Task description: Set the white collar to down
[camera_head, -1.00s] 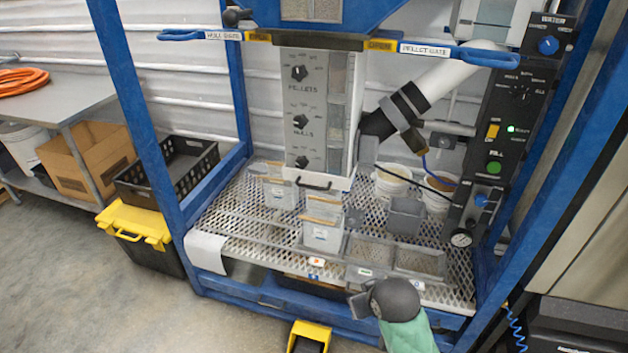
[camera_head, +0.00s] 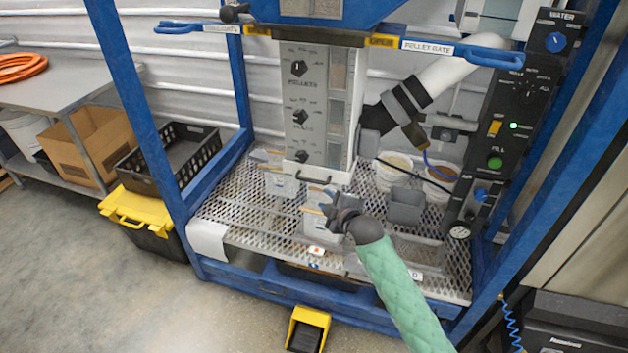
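A white collar (camera_head: 336,177) with a dark handle (camera_head: 313,181) appears to be the lower end of the tall white column (camera_head: 302,120), above the mesh deck. Its exact upper edge is hard to tell. My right gripper (camera_head: 328,209) is below and slightly right of the handle, apart from it, in front of a small clear bin (camera_head: 313,224) that it partly hides. Its fingers are small and dark, so I cannot tell whether they are open or shut. I see nothing held. My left gripper is not in view.
Small bins and white buckets (camera_head: 440,184) stand on the mesh deck (camera_head: 225,210). A grey scoop-like container (camera_head: 405,205) is just right of my gripper. Blue frame posts (camera_head: 140,110) bound both sides. A control panel (camera_head: 505,130) is at the right.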

